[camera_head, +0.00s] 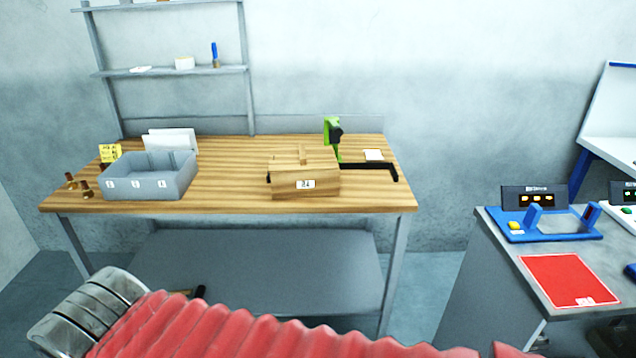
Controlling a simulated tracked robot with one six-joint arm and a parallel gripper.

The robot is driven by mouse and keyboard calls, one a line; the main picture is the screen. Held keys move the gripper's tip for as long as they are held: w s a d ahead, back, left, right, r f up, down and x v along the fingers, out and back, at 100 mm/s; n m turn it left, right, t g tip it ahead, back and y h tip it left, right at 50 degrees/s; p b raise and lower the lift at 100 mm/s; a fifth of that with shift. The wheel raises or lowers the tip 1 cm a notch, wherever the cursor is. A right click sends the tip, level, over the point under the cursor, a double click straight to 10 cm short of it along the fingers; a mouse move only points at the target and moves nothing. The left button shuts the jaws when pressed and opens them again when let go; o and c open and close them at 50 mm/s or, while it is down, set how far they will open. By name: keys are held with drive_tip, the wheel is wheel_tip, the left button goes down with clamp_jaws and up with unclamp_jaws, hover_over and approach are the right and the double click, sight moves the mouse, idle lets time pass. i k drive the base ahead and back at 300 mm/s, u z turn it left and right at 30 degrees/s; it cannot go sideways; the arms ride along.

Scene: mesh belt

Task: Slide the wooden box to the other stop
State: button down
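The wooden box (304,186) stands on the wooden workbench (230,200), right of its middle. It has a small knob or handle on top and a white label marked "24" or similar on its front. A black bar (372,166) runs from behind the box to the right and ends in a short bent piece (395,174) that looks like a stop. A small dark bit shows at the box's left edge; the box hides what lies between. My gripper is not in view; only a red ribbed sleeve and a silver part, likely my arm, show at the bottom.
A grey bin (150,187) stands on the bench's left, with brass-coloured pieces (86,190) beside it. A green and black device (334,132) stands behind the box. A grey console (570,262) with a red sheet (568,281) is at right. Bench between bin and box is clear.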

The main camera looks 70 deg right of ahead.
sight(315, 183)
drive_tip(key=z, duration=0.7)
drive_tip(key=i, duration=1)
drive_tip(key=z, duration=0.6)
